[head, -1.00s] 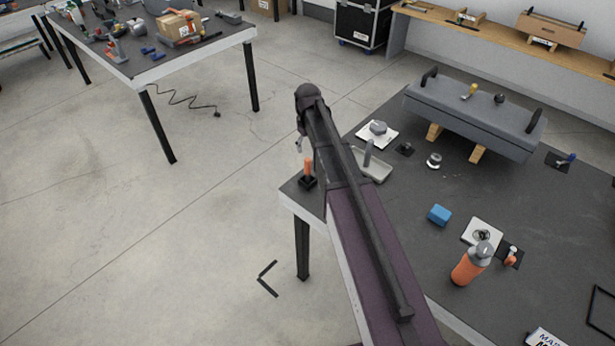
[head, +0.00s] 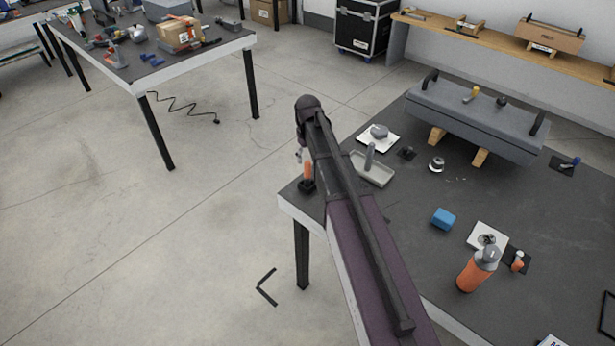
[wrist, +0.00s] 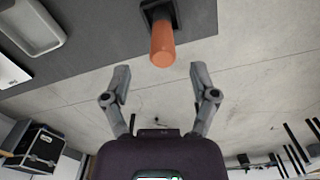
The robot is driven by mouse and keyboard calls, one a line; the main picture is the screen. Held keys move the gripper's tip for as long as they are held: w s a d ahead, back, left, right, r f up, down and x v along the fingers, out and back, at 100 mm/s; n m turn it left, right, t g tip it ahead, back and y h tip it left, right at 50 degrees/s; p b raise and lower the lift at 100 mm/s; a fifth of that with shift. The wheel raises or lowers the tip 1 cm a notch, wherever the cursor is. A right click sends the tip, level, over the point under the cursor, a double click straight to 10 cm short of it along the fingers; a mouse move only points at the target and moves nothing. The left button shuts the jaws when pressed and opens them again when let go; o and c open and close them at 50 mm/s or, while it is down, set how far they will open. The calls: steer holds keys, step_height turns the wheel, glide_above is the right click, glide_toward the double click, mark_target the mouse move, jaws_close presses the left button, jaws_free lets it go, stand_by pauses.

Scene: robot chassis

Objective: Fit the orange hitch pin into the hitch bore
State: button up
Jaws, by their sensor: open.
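The orange hitch pin (head: 308,171) stands upright in a small black holder (head: 306,186) at the left corner of the dark table. In the wrist view the orange pin (wrist: 162,48) is at top centre, its holder (wrist: 158,12) behind it. My gripper (wrist: 160,72) is open and empty, its fingers spread to either side of the pin's line, with the pin just beyond the tips. In the head view my arm partly hides the gripper (head: 301,155), close to the pin. A grey chassis (head: 470,118) rests on wooden blocks at the back of the table. I cannot make out the hitch bore.
A grey tray (head: 376,177) lies right of my arm. A white plate (head: 378,139), blue block (head: 443,219) and orange bottle (head: 474,274) are on the table. Bare floor lies left of the table corner. Another cluttered table (head: 150,72) stands farther back.

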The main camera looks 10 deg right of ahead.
mark_target(308, 176)
steer(key=shift+f, duration=0.15)
steer(key=shift+s+f+b, duration=0.2)
steer(key=shift+f+b, duration=2.3)
steer(key=shift+b, duration=0.05)
jaws_close()
